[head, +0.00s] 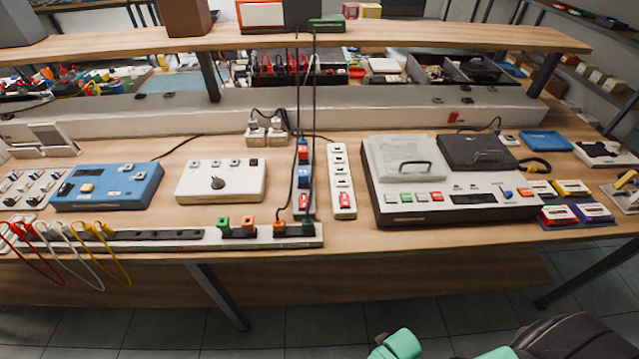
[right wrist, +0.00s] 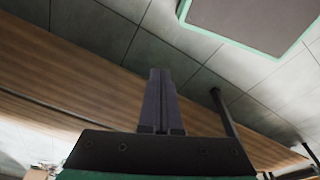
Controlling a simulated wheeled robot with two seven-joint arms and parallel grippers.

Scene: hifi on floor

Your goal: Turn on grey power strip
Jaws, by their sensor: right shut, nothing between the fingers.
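Two power strips lie side by side near the middle of the bench in the head view. The left one is a grey strip (head: 309,205) with blue and red plugs in it and a red switch near its front end. The right one is a white strip (head: 337,155) with a red switch at its front end. I cannot tell whether either switch is lit. My right gripper (right wrist: 162,75) is shut and empty in the right wrist view, below the bench and apart from both strips. My left gripper is not in view.
A cassette deck (head: 450,210) stands right of the strips. A white box with a black knob (head: 228,167) and a blue box (head: 118,193) stand to the left. A long socket rail (head: 160,243) runs along the front edge. A shelf (head: 400,38) spans above.

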